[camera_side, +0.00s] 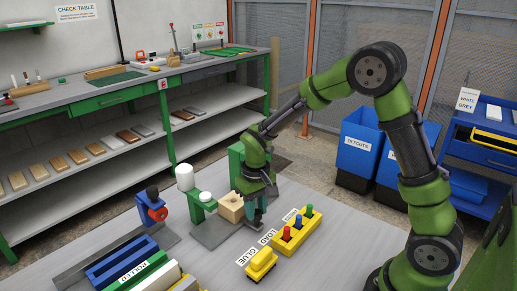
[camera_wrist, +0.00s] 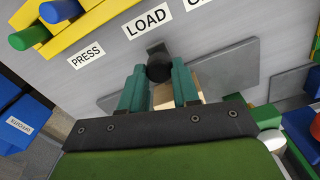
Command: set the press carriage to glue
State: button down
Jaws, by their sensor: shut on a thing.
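My gripper (camera_wrist: 159,88) has its two green fingers shut on a black round knob (camera_wrist: 159,66), which I take to be the press carriage's handle. A pale wooden block (camera_side: 231,207) sits right beside my gripper (camera_side: 257,215) in the side view; in the wrist view it shows partly behind the fingers. The knob stands nearest the LOAD label (camera_wrist: 147,23). The PRESS label (camera_wrist: 87,55) lies to its left, and the GLUE label (camera_side: 246,255) shows in the side view. The carriage body is mostly hidden by my gripper.
A yellow rack with coloured pegs (camera_side: 297,236) and a yellow block (camera_side: 261,265) stand near the labels. A grey plate (camera_wrist: 215,66) lies right of the knob.

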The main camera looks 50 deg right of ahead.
jog(key=shift+a, duration=0.1)
jog(key=a, duration=0.9)
jog(key=c, duration=0.8)
grip_release()
jog(key=shift+d+r, duration=0.1)
jog(key=shift+r, duration=0.15)
notch_tip(320, 180, up, 16)
jog(key=shift+r, duration=0.25)
